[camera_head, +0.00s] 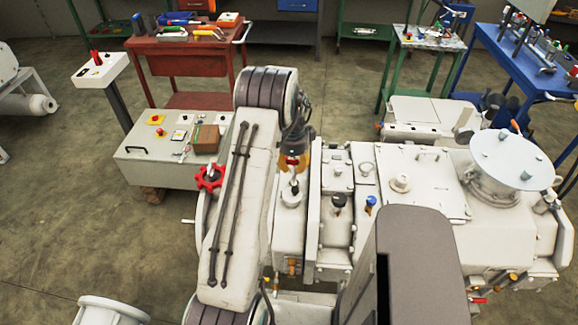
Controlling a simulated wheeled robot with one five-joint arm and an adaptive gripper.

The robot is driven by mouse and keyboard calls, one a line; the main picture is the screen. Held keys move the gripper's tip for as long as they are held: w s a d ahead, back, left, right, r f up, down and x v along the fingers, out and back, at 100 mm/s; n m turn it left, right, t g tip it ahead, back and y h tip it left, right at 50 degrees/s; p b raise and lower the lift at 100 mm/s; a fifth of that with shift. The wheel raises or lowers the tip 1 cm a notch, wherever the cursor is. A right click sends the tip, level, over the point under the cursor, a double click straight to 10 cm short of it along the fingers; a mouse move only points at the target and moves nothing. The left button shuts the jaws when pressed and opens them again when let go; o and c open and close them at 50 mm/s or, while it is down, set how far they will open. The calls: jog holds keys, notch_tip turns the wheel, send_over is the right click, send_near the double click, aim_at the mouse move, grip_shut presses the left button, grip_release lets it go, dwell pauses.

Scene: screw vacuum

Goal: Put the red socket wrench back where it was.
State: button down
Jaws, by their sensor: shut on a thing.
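My gripper (296,155) points down over the white vacuum machine (385,185), just left of its middle. My own arm partly hides it. It is shut on a small red piece, which I take to be the red socket wrench (292,161); only a bit of it shows between the fingers. Below it is a round pale cap or fitting (291,195) on the machine. I cannot tell whether the wrench touches the fitting.
A red handwheel (209,178) and a white control box (158,150) stand left of the machine. A red tool cart (187,61) with several tools is behind. A green stand (428,40) and a blue tool table (530,62) are at the back right.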

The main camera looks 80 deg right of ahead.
jog(key=shift+s, duration=0.1)
jog(key=shift+f, duration=0.2)
jog(key=c, duration=0.9)
grip_release()
jog(key=shift+r, duration=0.15)
